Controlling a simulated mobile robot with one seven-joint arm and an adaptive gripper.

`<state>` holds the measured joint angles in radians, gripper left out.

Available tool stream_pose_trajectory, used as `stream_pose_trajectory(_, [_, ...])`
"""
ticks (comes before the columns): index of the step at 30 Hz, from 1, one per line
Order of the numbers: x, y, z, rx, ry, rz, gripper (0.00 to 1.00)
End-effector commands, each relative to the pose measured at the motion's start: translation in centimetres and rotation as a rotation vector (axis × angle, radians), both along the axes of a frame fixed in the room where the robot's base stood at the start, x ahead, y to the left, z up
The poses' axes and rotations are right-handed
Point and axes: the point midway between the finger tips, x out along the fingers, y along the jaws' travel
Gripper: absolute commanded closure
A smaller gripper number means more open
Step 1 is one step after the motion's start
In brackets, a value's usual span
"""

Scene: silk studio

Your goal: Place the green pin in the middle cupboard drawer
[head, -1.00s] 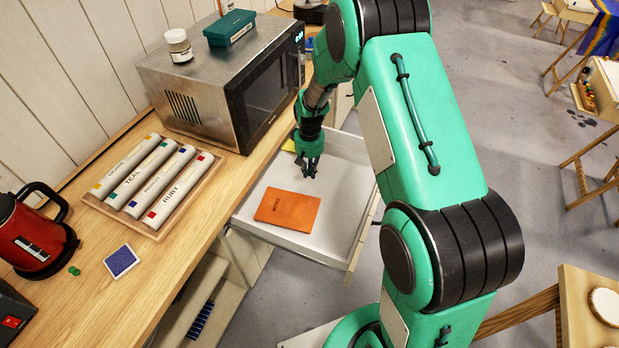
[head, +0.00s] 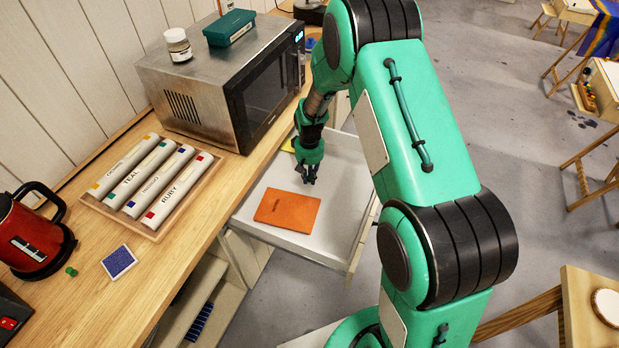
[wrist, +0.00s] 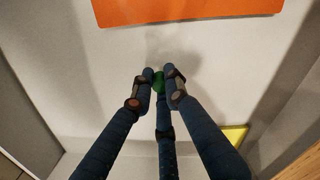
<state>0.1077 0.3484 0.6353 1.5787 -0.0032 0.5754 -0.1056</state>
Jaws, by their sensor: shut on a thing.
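My gripper (head: 308,178) is inside the open white drawer (head: 338,195), at its back half. In the wrist view my gripper (wrist: 159,78) has its dark fingers closed around a small green pin (wrist: 158,84), partly hidden by them. The pin is above or at the drawer floor; I cannot tell whether it touches. Another green pin (head: 71,271) lies on the wooden counter beside the blue-patterned card. An orange notebook (head: 287,210) lies in the drawer in front of my fingers. I cannot tell for certain which cupboard drawer this is.
A yellow item (head: 289,146) lies at the drawer's far end, partly hidden by my arm. A microwave (head: 215,85), a tray of labelled rolls (head: 165,225) and a red kettle (head: 32,240) stand on the counter. The drawer's near right floor is bare.

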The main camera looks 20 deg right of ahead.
Motion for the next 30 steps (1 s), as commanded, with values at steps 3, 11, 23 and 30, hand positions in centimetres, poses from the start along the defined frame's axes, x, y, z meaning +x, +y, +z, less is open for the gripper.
stream_pose_trajectory(3, [0.0,0.0,-0.3,0.0,0.0,0.0,0.96])
stream_pose_trajectory(11, [0.0,0.0,-0.3,0.0,0.0,0.0,0.67])
stream_pose_trajectory(23, [0.0,0.0,0.7,0.0,-0.001,0.0,0.67])
stream_pose_trajectory(30, [0.0,0.0,3.7,0.0,-0.001,0.0,0.67])
